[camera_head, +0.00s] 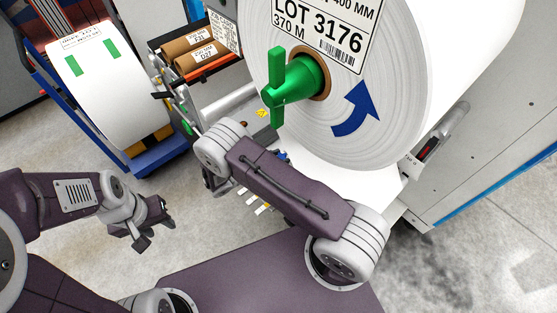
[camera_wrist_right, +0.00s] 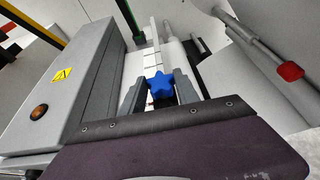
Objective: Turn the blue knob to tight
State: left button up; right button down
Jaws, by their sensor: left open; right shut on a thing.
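The blue knob (camera_wrist_right: 161,87) is star-shaped and sits between the two grey fingers of my right gripper (camera_wrist_right: 160,90) in the right wrist view. The gripper is shut on it. In the head view only a small blue bit of the knob (camera_head: 282,155) shows behind my right arm, and the right fingertips are mostly hidden there. Any tight marking cannot be read. My left gripper (camera_head: 148,224) is open and empty above the floor at the left, away from the knob.
A large white roll (camera_head: 390,110) with a green handle (camera_head: 288,85) and a blue arrow stands above my right arm. A blue cart with a white roll (camera_head: 100,90) is at the left. The wrist view shows a grey housing (camera_wrist_right: 70,90) with an orange button (camera_wrist_right: 39,111). Floor at the left is clear.

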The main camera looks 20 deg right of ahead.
jog(key=c, duration=0.9)
grip_release()
jog(key=shift+a, duration=0.1)
jog(key=shift+s+a+r, duration=0.1)
jog(key=shift+a, duration=0.25)
jog(key=b+v, duration=0.1)
jog(key=v, duration=0.7)
jog(key=shift+r+b, duration=0.15)
jog(key=shift+b, duration=0.2)
jog(key=shift+s+a, duration=0.1)
jog(key=shift+a, duration=0.05)
